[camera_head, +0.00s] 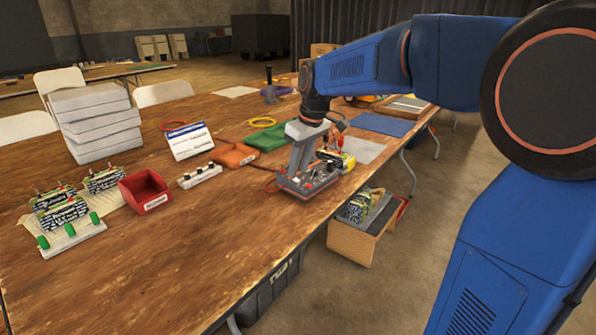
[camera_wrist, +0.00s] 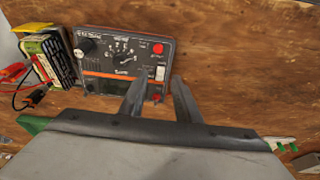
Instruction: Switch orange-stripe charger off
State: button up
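The charger (camera_head: 291,186) is a dark grey box near the table's right edge. The wrist view shows its face (camera_wrist: 105,62) with an orange stripe across it, a black knob (camera_wrist: 87,46), a dial, a red button (camera_wrist: 158,48) and a small pale switch (camera_wrist: 160,72) at the right side. The switch's position is too small to tell. My gripper (camera_wrist: 159,83) is above the charger's right side, its two fingers apart with nothing between them. The fingers hide part of the charger's lower edge. In the head view my gripper (camera_head: 302,160) covers part of the charger.
A yellow-and-black battery pack (camera_wrist: 48,52) with red leads sits beside the charger. An orange tray (camera_head: 234,155), a green tray (camera_head: 267,138) and a white power strip (camera_head: 199,176) lie to its left. A red bin (camera_head: 145,191) stands farther left. The table's front middle is clear.

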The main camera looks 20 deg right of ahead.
jog(key=v, duration=1.5)
jog(key=shift+r, duration=0.15)
